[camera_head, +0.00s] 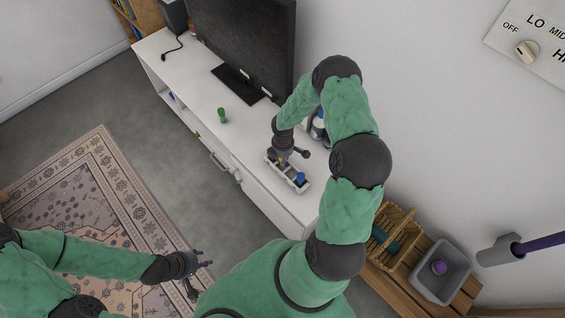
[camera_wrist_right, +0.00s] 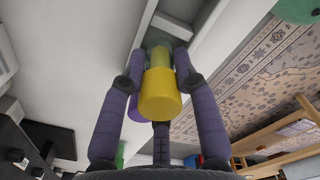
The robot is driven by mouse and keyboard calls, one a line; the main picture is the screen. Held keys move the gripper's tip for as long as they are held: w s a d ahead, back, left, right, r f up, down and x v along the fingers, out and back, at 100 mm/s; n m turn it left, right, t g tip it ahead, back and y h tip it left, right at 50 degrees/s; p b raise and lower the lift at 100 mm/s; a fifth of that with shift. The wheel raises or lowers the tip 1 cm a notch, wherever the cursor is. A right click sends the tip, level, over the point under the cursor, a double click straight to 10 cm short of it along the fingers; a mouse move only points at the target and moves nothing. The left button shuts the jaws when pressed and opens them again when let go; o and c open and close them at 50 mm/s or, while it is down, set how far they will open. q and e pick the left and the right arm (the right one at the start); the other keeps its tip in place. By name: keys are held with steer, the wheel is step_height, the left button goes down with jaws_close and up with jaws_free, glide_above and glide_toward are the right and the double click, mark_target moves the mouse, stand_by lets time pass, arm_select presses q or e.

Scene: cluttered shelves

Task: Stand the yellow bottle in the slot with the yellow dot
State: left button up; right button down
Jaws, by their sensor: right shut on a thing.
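The yellow bottle (camera_wrist_right: 160,92) is between the fingers of my right gripper (camera_wrist_right: 160,60), which is shut on it. In the head view my right gripper (camera_head: 288,152) is over the slotted rack (camera_head: 272,158) on the white cabinet, and only a small part of the yellow bottle (camera_head: 283,160) shows there. I cannot tell whether the bottle's end is inside a slot or above it. A blue-topped bottle (camera_head: 300,177) stands at the rack's near end. The yellow dot cannot be made out. My left gripper (camera_head: 203,272) is open and empty, far from the rack.
A green bottle (camera_head: 222,115) stands on the white cabinet (camera_head: 195,88) left of the rack. A television (camera_head: 245,40) stands behind it. White and blue bottles (camera_head: 318,127) are partly hidden by my right arm. A wicker basket (camera_head: 397,235) and grey bin (camera_head: 441,272) are at right.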

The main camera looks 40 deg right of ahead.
step_height(320, 180, down, 2)
steer(key=shift+f+b, duration=0.2)
steer(key=shift+b, duration=0.25)
steer(key=shift+s+a, duration=0.1)
